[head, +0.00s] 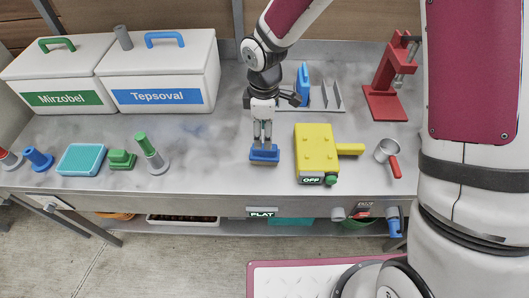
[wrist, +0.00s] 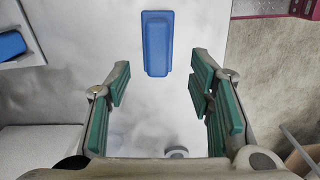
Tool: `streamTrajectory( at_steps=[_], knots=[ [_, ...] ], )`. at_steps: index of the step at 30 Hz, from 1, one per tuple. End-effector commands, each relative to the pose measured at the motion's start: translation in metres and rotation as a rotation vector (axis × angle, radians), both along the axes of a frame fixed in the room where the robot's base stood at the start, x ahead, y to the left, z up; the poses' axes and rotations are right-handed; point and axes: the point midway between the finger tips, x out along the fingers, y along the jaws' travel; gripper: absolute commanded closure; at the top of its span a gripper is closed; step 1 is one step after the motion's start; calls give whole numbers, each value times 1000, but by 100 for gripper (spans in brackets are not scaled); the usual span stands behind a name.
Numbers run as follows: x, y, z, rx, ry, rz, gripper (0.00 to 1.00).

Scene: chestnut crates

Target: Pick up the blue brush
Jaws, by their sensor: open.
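The blue brush (head: 264,155) lies on the grey worktop, left of the yellow box. In the wrist view it is the blue oblong (wrist: 157,43), lying lengthwise beyond the fingertips and roughly centred between them. My gripper (head: 262,138) is open and points down just above the brush. In the wrist view its teal-padded fingers (wrist: 162,80) stand wide apart with nothing held between them. In the head view the fingers overlap the brush's top, so I cannot tell whether they touch it.
A yellow box (head: 316,148) with a side handle stands close right of the brush. A rack (head: 325,98) holding a blue item is behind. White crates (head: 160,70) stand back left.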

Motion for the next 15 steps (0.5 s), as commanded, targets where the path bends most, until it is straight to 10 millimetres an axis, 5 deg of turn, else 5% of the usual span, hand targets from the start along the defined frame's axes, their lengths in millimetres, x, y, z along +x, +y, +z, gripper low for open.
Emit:
streamTrajectory(
  at_steps=[15],
  knots=[
    [0,-1,-49,-2,3,-2,52]
  ],
)
